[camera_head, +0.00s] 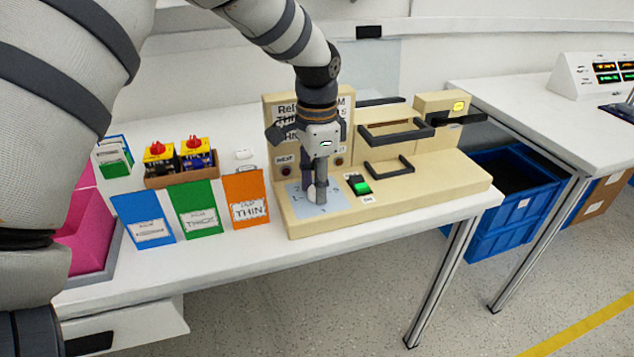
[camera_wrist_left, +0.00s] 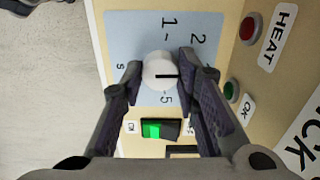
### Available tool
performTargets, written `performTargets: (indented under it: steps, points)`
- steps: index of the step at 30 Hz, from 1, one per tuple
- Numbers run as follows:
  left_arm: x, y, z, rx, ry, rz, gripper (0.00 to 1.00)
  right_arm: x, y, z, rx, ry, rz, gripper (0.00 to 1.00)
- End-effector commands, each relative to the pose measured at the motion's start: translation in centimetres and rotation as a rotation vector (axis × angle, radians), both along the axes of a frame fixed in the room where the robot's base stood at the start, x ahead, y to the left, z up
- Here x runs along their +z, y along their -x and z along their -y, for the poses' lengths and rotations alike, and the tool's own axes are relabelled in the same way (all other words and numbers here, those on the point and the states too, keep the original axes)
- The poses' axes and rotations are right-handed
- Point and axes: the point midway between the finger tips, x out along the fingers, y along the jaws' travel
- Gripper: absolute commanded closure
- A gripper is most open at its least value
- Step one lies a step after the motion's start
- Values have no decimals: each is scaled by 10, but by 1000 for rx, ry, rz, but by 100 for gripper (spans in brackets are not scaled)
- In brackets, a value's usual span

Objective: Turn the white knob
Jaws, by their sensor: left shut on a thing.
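The white knob (camera_wrist_left: 161,70) sits on a light blue dial plate (camera_wrist_left: 125,30) with printed numbers, on a beige machine (camera_head: 440,178). In the left wrist view a dark mark on the knob points toward the right finger. My left gripper (camera_wrist_left: 158,80) comes down from above with one finger on each side of the knob and is shut on it. In the head view the left gripper (camera_head: 318,190) covers most of the knob, and only a little of it (camera_head: 312,196) shows. My right gripper is in neither view.
A green rocker switch (camera_head: 359,185) lies right of the dial. Blue, green and orange folders (camera_head: 247,190) stand left of the machine, with a box of red-topped items (camera_head: 180,165) behind. A pink bin (camera_head: 85,230) is at far left. A blue crate (camera_head: 510,190) sits below, right.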

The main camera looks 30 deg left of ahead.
Motion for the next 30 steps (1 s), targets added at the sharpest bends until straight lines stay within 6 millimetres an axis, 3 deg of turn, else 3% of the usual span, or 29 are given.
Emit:
performTargets:
  steps: [16, 17, 19, 30]
  points:
    - [-1, 0, 0, -18, -1, -1, 99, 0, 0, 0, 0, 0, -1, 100]
    - [-1, 0, 0, -18, -1, -1, 65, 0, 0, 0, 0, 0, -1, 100]
    - [-1, 0, 0, -18, -1, -1, 50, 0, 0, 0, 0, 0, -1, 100]
    - [9, -1, 0, -18, 0, 3, 50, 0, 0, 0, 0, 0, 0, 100]
